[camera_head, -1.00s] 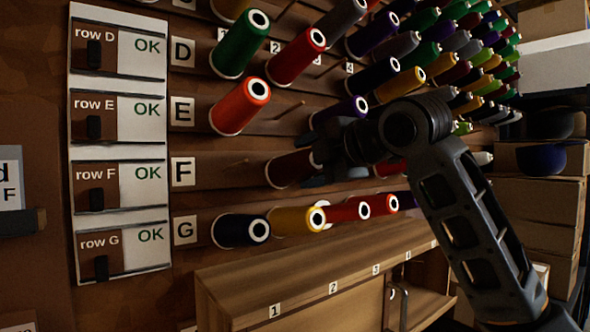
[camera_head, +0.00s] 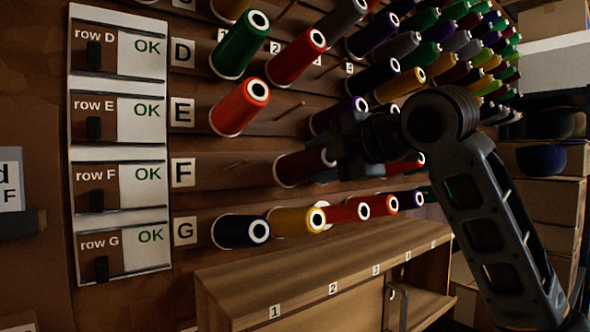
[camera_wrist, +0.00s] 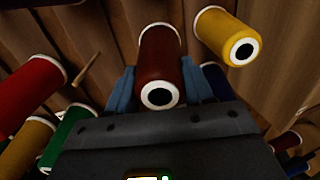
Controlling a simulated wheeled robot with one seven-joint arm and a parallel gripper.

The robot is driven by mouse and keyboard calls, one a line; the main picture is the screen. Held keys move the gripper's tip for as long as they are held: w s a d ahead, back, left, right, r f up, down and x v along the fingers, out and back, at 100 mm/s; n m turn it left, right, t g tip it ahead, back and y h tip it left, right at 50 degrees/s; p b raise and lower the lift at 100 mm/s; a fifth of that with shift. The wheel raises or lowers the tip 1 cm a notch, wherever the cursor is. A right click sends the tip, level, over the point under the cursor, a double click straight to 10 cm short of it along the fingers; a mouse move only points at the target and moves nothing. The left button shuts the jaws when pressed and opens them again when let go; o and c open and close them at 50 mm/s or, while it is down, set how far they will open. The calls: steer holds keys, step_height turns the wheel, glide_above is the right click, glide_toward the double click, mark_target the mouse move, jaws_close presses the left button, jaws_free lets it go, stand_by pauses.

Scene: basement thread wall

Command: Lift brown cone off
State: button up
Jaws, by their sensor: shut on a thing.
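The brown cone (camera_head: 296,168) is a dark red-brown thread cone in row F on the thread wall, its tip toward me. In the wrist view the brown cone (camera_wrist: 160,55) shows its white ring and dark hole. My gripper (camera_wrist: 158,86) has its two blue fingers on either side of the cone near its tip, shut on it. In the head view my gripper (camera_head: 332,155) covers the tip end of the cone. Whether a peg is still inside the cone is hidden.
A red-orange cone (camera_head: 240,107) sits above in row E. A navy cone (camera_head: 238,231) and a yellow cone (camera_head: 296,220) lie below in row G. A wooden cabinet (camera_head: 330,265) stands beneath. A bare peg shows to the left in row F.

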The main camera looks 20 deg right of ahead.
steer(key=v, duration=0.8)
steer(key=shift+p, duration=0.45)
steer(key=shift+s+d, duration=0.1)
steer(key=shift+s, duration=0.1)
steer(key=shift+s+d+r+p, duration=0.3)
steer(key=shift+s+r+p, duration=0.35)
steer(key=shift+s, duration=0.25)
steer(key=shift+s+d+r+p, duration=0.25)
steer(key=shift+s+r+p, duration=0.3)
steer(key=shift+s, duration=0.3)
